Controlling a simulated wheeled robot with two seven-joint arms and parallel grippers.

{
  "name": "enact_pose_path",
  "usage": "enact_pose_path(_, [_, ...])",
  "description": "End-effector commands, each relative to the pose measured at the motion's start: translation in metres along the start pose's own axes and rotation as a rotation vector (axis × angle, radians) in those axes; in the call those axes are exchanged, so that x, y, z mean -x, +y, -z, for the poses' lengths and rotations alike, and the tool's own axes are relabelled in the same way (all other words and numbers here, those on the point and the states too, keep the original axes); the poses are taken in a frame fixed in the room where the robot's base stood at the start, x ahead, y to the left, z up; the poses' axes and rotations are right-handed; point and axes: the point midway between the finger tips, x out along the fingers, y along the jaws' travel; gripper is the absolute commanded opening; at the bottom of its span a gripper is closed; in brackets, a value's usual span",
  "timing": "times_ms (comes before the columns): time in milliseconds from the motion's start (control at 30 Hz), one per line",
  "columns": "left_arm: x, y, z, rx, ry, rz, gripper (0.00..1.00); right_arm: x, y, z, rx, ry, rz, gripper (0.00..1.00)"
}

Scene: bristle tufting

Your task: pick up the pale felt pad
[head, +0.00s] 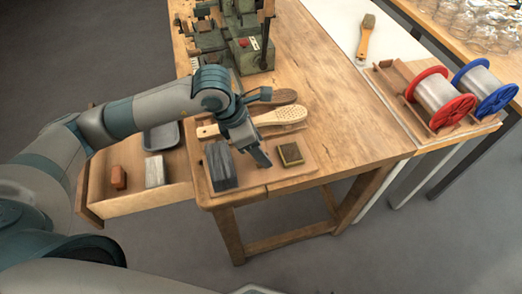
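A pale block that looks like the felt pad (154,171) lies in the open drawer (140,201) at the left of the bench. It sits to the right of a reddish-brown block (118,177) and in front of a grey tray (162,137). My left gripper (262,157) is over the board at the bench's near end, well to the right of the pad. It points down between a dark grey block and a small yellow-topped block. Its fingers are too small and overlapped to tell whether they are open. My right gripper is not in view.
The dark grey block (220,166) and yellow-topped block (291,154) rest on a board. Two wooden brushes (281,117) lie behind them. A green machine (240,40) stands farther back. Red and blue spools (440,96) are at the right. The bench's right side is clear.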

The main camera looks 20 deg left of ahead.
Motion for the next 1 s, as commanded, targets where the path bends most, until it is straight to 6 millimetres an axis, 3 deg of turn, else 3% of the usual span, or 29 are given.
enact_pose_path(133, [-0.0086,-0.0006,0.0001,-0.001,0.000,0.000,0.56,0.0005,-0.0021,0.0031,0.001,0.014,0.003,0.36])
enact_pose_path(567, [-0.0088,-0.0003,0.0001,-0.001,-0.001,0.000,0.56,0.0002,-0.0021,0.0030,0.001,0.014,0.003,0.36])
enact_pose_path(767, [-0.0087,-0.0002,0.0001,-0.001,-0.001,0.000,0.13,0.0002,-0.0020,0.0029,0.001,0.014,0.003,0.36])
enact_pose_path(1000, [-0.0085,-0.0002,0.0000,-0.001,-0.001,-0.001,0.08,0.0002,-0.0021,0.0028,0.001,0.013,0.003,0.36])
